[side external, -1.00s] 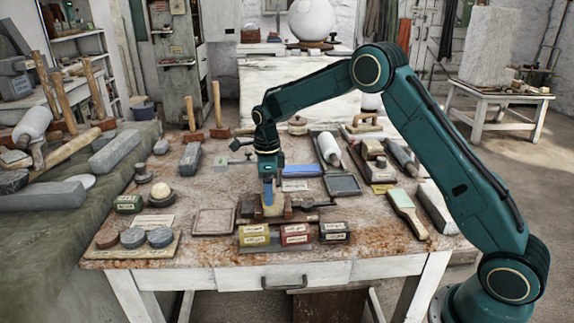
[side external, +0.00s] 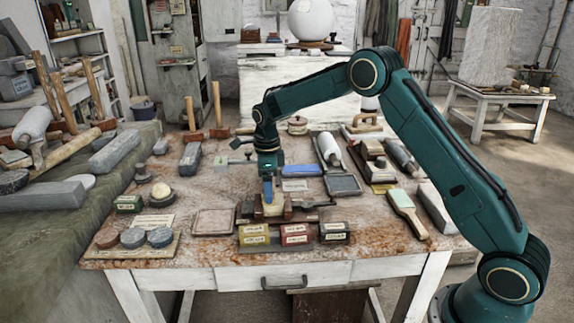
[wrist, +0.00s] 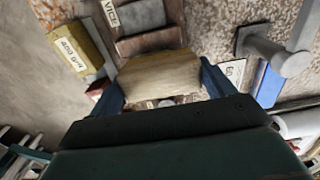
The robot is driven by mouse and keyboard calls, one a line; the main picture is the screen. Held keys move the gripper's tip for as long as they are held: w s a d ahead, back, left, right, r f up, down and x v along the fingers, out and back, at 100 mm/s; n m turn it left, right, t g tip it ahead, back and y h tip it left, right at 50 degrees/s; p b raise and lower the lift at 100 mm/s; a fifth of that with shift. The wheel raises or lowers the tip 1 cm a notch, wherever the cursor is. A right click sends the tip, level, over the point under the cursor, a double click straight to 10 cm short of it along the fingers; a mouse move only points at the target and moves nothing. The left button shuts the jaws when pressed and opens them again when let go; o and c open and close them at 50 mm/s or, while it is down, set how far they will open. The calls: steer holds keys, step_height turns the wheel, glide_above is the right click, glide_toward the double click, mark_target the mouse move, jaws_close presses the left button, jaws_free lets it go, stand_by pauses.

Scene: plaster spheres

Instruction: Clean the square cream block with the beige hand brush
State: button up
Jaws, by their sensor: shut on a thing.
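My gripper (side external: 269,192) points down over the vice (side external: 293,213) near the front middle of the bench. In the wrist view its blue fingers (wrist: 160,84) are on both sides of a beige, wood-grained piece (wrist: 158,75), which looks like the hand brush, and are shut on it. A cream surface (side external: 274,209) shows below the fingers between the vice's brown jaws, and looks like the square block. Most of it is hidden by the gripper and the held brush. I cannot tell whether brush and block touch.
Yellow, red and dark labelled boxes (side external: 294,235) stand just in front of the vice. A blue slab (side external: 302,170) and a grey tray (side external: 343,185) lie behind and right. A flat square plate (side external: 213,222) lies left. A brush with pale bristles (side external: 402,200) lies right.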

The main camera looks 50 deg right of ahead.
steer(key=shift+s+a, duration=0.8)
steer(key=shift+s+a, duration=0.1)
steer(key=shift+a, duration=0.05)
steer(key=shift+s+a, duration=0.6)
steer(key=shift+s, duration=0.05)
steer(key=shift+w+d, duration=0.8)
steer(key=shift+w+d, duration=0.75)
